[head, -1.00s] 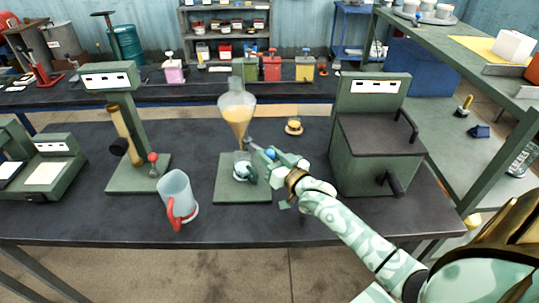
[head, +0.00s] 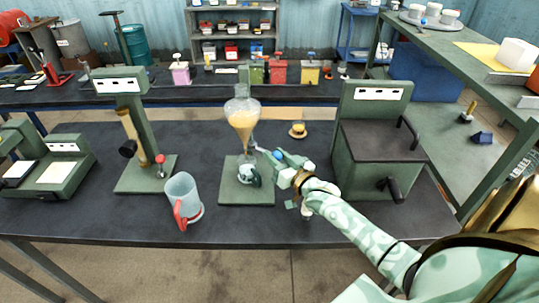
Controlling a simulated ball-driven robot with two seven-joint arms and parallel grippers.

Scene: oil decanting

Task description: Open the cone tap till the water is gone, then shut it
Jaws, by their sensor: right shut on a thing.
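A glass cone (head: 241,106) hangs on a green stand (head: 236,193) in the middle of the table, with yellowish liquid in its lower part. Its tap is at the narrow bottom, small and partly hidden by my gripper. My right gripper (head: 260,151) comes from the right and is shut on the tap's handle. A small glass vessel with a dark green handle (head: 249,174) stands on the stand's base under the cone. I cannot tell how the tap is turned, nor see a clear water layer. My left gripper is not in view.
A clear jug with a red handle (head: 183,199) stands at the front left of the cone stand. A green lever device (head: 146,174) is left, and a green box machine (head: 378,155) is right. A small yellow dish (head: 298,130) sits behind my right arm. Open tabletop lies in front.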

